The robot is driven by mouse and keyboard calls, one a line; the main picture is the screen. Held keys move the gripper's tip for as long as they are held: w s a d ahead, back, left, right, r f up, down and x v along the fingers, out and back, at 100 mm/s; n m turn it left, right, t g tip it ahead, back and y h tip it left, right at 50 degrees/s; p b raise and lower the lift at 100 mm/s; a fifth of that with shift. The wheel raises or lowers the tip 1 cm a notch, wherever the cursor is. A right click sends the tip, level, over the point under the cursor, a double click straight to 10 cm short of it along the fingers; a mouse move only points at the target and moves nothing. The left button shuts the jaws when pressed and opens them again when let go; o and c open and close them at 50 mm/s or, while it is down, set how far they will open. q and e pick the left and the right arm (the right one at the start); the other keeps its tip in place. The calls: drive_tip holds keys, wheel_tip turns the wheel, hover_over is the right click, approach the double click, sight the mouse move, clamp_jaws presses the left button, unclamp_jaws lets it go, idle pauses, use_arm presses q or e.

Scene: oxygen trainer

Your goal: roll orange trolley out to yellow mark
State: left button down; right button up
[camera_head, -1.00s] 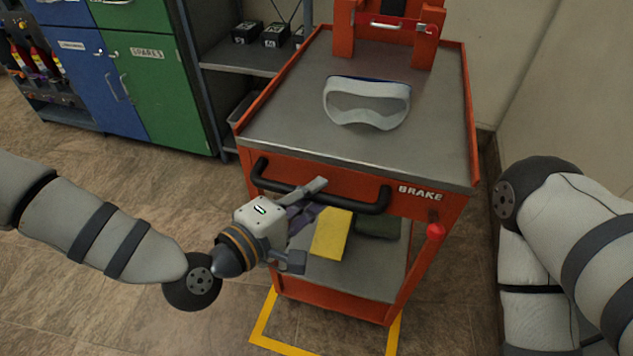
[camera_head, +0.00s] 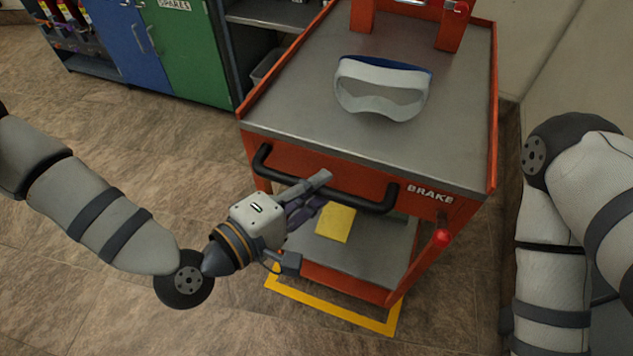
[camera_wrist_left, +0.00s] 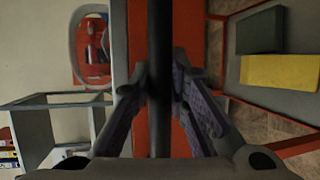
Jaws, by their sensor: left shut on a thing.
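The orange trolley (camera_head: 330,165) stands in front of me with a grey top and a black push handle (camera_head: 376,205) on its near side. My left gripper (camera_head: 308,196) is shut on the handle, left of its middle. In the left wrist view the dark handle bar (camera_wrist_left: 160,80) runs between the fingers. A red-knobbed lever (camera_head: 442,237) is beside the BRAKE label at the trolley's right. The yellow floor mark (camera_head: 345,312) shows as an outline at the trolley's near foot; the rest of it is hidden under the trolley. My right gripper is out of view.
White goggles (camera_head: 382,88) lie on the trolley top, and a yellow item (camera_head: 336,222) is on its lower shelf. Cabinets (camera_head: 190,50) stand at the back left, a wall (camera_head: 585,70) at right. The floor at left is open.

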use_arm(q)
drive_tip(key=c, duration=1.5)
unclamp_jaws()
drive_tip(key=shift+c, duration=0.2)
drive_tip(key=shift+s, duration=0.1)
drive_tip(key=v, duration=0.7)
drive_tip(key=shift+s, duration=0.15)
drive_tip(key=shift+a, duration=0.15)
